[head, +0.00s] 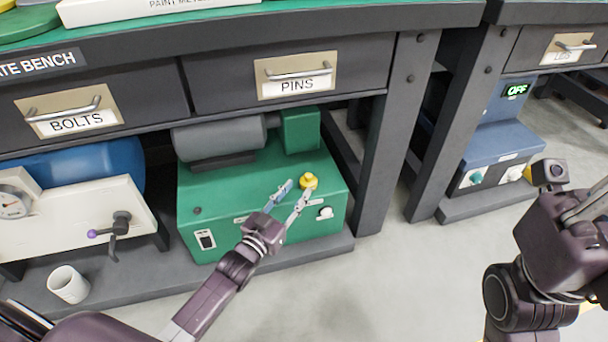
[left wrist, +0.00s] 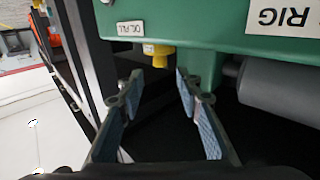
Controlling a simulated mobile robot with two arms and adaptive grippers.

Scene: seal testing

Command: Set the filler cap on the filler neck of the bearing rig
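The bearing rig (head: 200,205) is a green box under the bench with a grey cylinder on top. The yellow filler cap (head: 308,181) is upright on its top at the right. It also shows in the left wrist view (left wrist: 158,54), beside the OIL FILL label. The filler neck is hidden; I cannot tell how the cap sits on it. My left gripper (head: 297,189) is open and empty, its fingertips just in front of the cap; its spread fingers show in the left wrist view (left wrist: 157,85). My right gripper (head: 590,200) is cut off at the right edge.
The drawers (head: 225,85) and benchtop overhang the rig. A bench leg (head: 395,140) stands close on its right. A white mug (head: 68,284) and a cream rig with a gauge (head: 85,215) are at the left. A blue unit (head: 500,145) stands at the right. The floor in front is clear.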

